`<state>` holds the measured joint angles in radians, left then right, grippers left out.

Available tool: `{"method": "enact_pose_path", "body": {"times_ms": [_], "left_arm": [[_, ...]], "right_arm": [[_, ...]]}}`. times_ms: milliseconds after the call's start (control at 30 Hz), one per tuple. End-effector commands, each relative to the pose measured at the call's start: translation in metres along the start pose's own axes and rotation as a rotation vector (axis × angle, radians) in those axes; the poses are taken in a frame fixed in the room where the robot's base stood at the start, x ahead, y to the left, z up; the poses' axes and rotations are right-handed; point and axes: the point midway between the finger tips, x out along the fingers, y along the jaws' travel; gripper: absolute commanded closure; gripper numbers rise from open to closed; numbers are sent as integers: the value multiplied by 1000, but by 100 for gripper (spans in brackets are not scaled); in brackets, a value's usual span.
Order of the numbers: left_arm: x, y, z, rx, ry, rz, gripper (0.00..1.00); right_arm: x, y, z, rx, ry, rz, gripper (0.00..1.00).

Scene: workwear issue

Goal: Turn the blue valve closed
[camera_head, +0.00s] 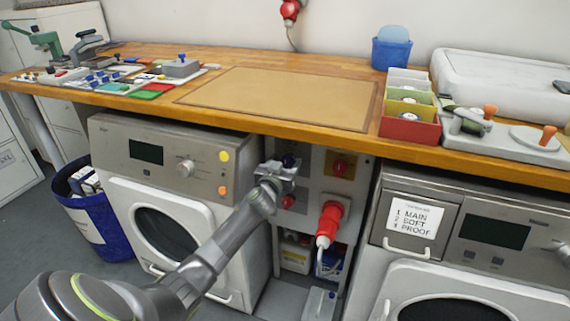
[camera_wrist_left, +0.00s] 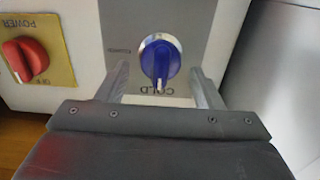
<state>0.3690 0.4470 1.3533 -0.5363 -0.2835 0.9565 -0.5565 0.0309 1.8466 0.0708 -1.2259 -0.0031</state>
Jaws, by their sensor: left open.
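The blue valve (camera_wrist_left: 160,62) is a round blue knob with a raised grip bar, on a grey panel in the left wrist view. My left gripper (camera_wrist_left: 158,92) is open, with one finger on each side of the knob and gaps visible between fingers and knob. In the head view the blue valve (camera_head: 289,160) is a small dark blue patch, mostly hidden by my left gripper (camera_head: 281,168) in the recess between the two machines. My right gripper is not in view.
A red power switch (camera_wrist_left: 25,60) on a yellow plate sits beside the valve; it also shows in the head view (camera_head: 341,167). A red plug (camera_head: 330,218) with a cable is below. The wooden counter (camera_head: 310,141) overhangs the recess. Washing machines (camera_head: 185,217) flank it.

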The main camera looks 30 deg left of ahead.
Motion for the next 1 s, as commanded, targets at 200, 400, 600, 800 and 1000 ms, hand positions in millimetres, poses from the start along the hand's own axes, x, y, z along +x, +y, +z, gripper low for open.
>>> {"method": "enact_pose_path", "body": {"times_ms": [200,400,600,800,1000], "left_arm": [[1,0,0,0,1,0,40],[1,0,0,0,1,0,58],[1,0,0,0,1,0,83],[1,0,0,13,1,1,84],[1,1,0,83,0,1,84]], "right_arm": [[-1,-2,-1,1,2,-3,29],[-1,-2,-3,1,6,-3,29],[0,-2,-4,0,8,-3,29],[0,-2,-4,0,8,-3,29],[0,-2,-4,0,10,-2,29]]}}
